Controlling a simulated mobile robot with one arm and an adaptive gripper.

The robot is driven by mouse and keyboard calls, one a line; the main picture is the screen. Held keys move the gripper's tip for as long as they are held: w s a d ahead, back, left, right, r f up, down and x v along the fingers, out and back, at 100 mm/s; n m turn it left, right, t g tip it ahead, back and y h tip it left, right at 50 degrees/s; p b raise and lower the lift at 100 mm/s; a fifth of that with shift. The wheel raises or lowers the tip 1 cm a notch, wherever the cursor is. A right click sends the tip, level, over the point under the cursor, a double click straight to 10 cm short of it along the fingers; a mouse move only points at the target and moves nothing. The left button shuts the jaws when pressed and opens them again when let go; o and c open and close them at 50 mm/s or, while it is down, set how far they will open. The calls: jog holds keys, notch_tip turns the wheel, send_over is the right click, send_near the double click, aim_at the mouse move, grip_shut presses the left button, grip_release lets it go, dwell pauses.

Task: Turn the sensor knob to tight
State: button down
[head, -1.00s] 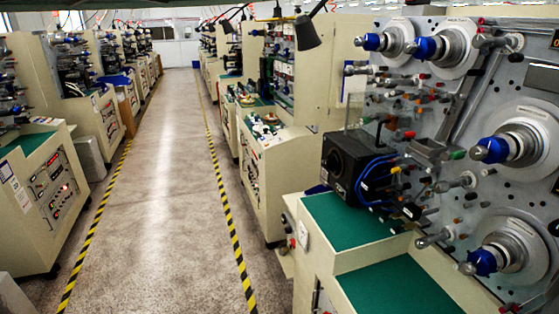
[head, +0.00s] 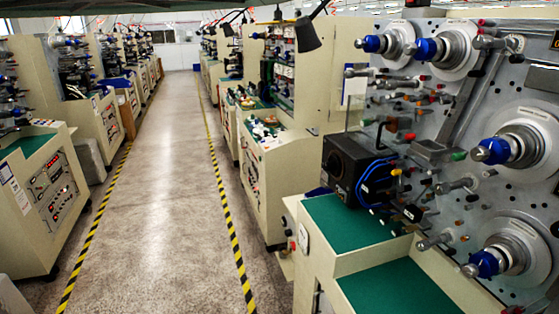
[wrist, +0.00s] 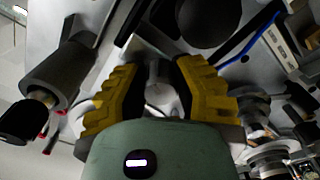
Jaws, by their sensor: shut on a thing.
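In the wrist view my gripper (wrist: 157,72) has two yellow fingers with dark inner pads. They are closed on a light grey, rounded piece (wrist: 160,93) that looks like the sensor knob. The green gripper body hides its lower part, and no markings on it can be read, so I cannot tell its setting. My gripper does not show in the head view, and I cannot single out the knob there.
In the wrist view a grey cylinder with a black end (wrist: 58,75) stands left of the fingers. A blue cable (wrist: 248,42) runs at upper right. In the head view the winding panel (head: 470,120) carries several blue-tipped spindles. The aisle (head: 170,190) is clear.

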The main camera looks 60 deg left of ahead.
jog(key=c, duration=1)
grip_release()
jog(key=shift+s+d+f, duration=0.1)
jog(key=shift+d+f, duration=0.1)
jog(key=shift+f, duration=0.05)
jog(key=o, duration=0.3)
jog(key=shift+a+r, duration=0.1)
jog(key=shift+r, duration=0.05)
jog(key=shift+v, duration=5.95)
